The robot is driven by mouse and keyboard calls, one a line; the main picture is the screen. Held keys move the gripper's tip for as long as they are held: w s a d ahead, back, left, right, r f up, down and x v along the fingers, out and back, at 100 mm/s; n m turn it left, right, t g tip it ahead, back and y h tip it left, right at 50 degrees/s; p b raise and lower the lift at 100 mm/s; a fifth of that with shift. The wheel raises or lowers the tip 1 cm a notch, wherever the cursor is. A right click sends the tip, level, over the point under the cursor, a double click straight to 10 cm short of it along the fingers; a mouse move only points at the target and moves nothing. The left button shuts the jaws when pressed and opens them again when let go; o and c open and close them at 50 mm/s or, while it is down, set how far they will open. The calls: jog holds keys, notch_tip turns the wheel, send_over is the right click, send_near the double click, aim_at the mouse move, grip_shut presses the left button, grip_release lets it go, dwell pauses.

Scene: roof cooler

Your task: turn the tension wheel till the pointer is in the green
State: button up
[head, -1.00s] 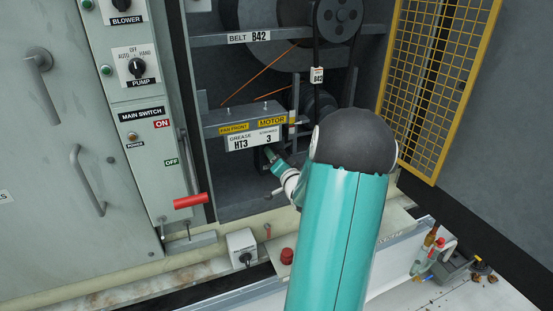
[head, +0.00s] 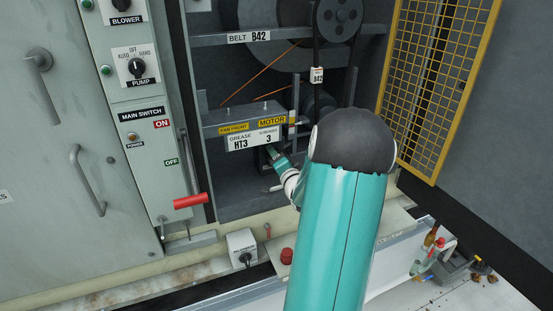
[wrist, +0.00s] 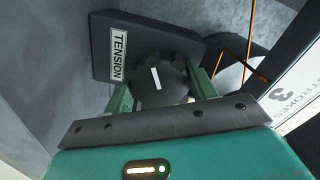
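The tension wheel (wrist: 160,84) is a dark, scalloped knob with a white mark, in front of a dark block (wrist: 104,48) labelled TENSION in the wrist view. My gripper (wrist: 160,80) has its two green fingers on opposite sides of the wheel. Whether both fingers press on its rim is not clear. In the head view my gripper (head: 275,154) reaches into the open bay, under the motor plate, and the wheel is hard to make out there. I cannot make out the pointer or a green zone in either view.
The motor plate (head: 253,139) with GREASE HT3 lies just above my gripper. A belt and pulley (head: 338,18) are above right. A yellow mesh door (head: 432,80) stands open at the right. A red handle (head: 190,201) sticks out at the bay's lower left.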

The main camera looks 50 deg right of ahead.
jog(key=o, duration=0.4)
jog(key=v, duration=1.4)
jog(key=shift+f, duration=0.1)
